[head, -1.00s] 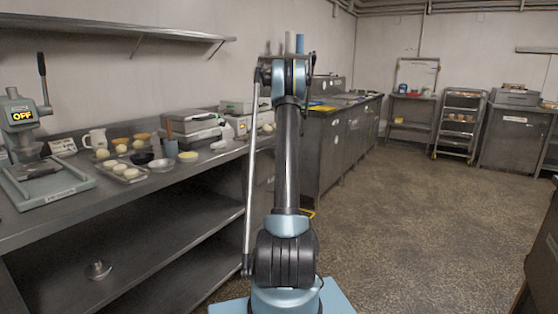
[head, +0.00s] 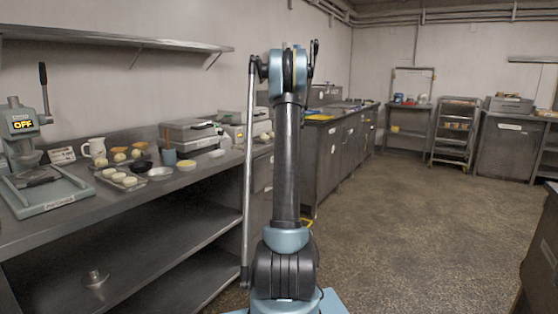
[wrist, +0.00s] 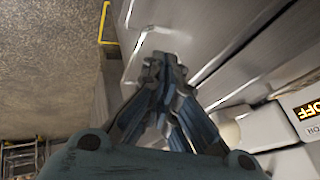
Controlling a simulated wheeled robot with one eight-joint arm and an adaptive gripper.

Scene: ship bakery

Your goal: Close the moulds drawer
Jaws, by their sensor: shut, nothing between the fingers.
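My gripper (wrist: 160,65) shows in the wrist view with its fingers together and nothing between them. It is close to a grey metal front, but I cannot tell whether it touches it.
A steel bench (head: 120,205) with bakery things runs along the left. A press marked OFF (head: 22,125) stands on it. Metal cabinets (head: 340,150) continue beyond my arm. A rack trolley (head: 455,130) stands at the back. The floor (head: 410,220) to the right is open.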

